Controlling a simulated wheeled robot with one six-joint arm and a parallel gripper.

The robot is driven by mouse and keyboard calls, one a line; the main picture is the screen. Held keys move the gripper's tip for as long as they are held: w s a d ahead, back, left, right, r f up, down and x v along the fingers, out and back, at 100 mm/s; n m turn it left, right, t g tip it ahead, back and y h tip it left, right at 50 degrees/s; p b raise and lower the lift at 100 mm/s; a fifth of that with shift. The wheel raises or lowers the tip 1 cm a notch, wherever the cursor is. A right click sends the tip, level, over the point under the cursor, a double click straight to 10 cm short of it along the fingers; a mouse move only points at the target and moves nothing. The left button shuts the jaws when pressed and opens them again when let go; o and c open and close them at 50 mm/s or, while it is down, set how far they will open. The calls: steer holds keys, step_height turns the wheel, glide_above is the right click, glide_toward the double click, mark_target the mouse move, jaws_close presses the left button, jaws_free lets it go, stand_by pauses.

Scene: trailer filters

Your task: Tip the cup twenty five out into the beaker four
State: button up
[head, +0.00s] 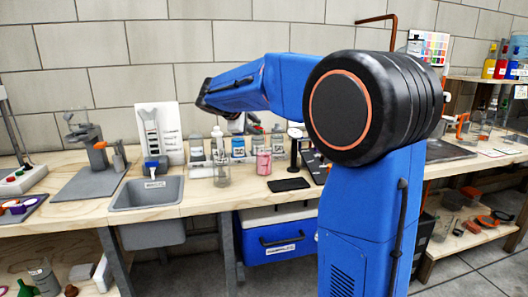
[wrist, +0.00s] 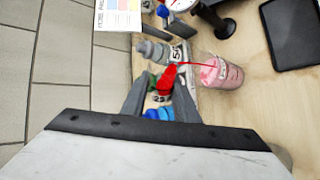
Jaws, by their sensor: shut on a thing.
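In the head view the pink beaker (head: 263,163) stands in front of a row of bottles. There my gripper is mostly hidden by my arm.
Labelled bottles (head: 238,148) stand close behind the beaker. A clear vessel (head: 221,173) is to its left, a black pad (head: 289,184) in front to its right. A grey sink (head: 148,194) lies further left. A dark stand (wrist: 217,20) is near the beaker.

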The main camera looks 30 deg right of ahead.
steer(key=shift+s+f+m+t+y+p, duration=0.15)
steer(key=shift+f+m+t+y+p, duration=0.15)
steer(key=shift+f+m+t+p, duration=0.35)
stand_by(1.4)
steer(key=shift+s+d+r+m+t+p, duration=0.15)
steer(key=shift+r+m+t+p, duration=0.35)
steer(key=shift+p, duration=0.95)
stand_by(1.1)
steer(key=shift+s+r+m+t+y, duration=0.1)
steer(key=shift+m+t+y, duration=0.25)
steer(key=shift+t, duration=0.1)
stand_by(1.0)
steer(key=shift+s+d+f+m+t, duration=0.15)
steer(key=shift+s+f+m+t, duration=0.05)
steer(key=shift+f+m+t, duration=0.35)
stand_by(1.4)
